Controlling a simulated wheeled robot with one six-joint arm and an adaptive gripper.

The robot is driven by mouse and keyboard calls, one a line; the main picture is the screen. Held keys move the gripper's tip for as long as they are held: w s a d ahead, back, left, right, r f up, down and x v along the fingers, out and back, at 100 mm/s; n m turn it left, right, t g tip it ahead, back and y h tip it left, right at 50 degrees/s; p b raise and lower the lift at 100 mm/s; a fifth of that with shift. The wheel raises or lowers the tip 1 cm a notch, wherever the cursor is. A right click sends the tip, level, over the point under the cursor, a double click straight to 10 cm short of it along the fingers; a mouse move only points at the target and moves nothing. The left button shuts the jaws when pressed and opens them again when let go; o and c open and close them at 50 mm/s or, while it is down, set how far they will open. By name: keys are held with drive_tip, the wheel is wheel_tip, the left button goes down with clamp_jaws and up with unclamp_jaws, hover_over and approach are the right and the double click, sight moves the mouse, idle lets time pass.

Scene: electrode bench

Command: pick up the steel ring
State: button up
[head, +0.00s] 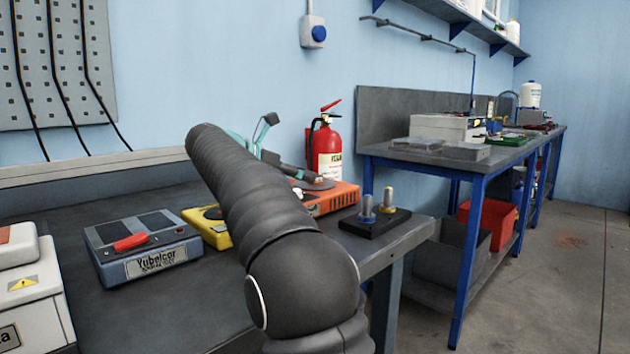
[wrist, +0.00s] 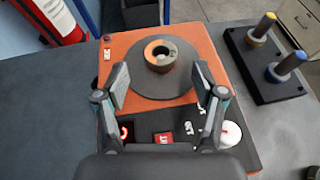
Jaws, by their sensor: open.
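In the wrist view a short, thick ring (wrist: 160,55), dark grey outside with a brownish inner wall, lies flat on a round dark plate (wrist: 150,86). The plate is on top of an orange device (wrist: 112,52). My gripper (wrist: 160,78) is open and empty. Its two fingers stand to the left and right, over the plate's near part, with the ring beyond the gap between them. In the head view my arm hides much of the orange device (head: 338,197), and the gripper is partly hidden behind the arm.
A black stand (head: 372,220) with two pegs, one blue-collared and one yellow-collared, is right of the orange device. A yellow device (head: 208,228) and a blue-grey device (head: 140,245) stand to the left. A red fire extinguisher (head: 325,140) is behind the bench.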

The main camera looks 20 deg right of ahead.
drive_tip(key=x, duration=0.4)
drive_tip(key=shift+d+r, duration=0.1)
drive_tip(key=shift+r, duration=0.15)
clamp_jaws()
drive_tip(key=shift+r, duration=0.1)
wheel_tip(320, 180, up, 7)
drive_tip(key=shift+r+p, duration=0.2)
drive_tip(key=shift+p, duration=0.9)
drive_tip(key=shift+r, duration=1.25)
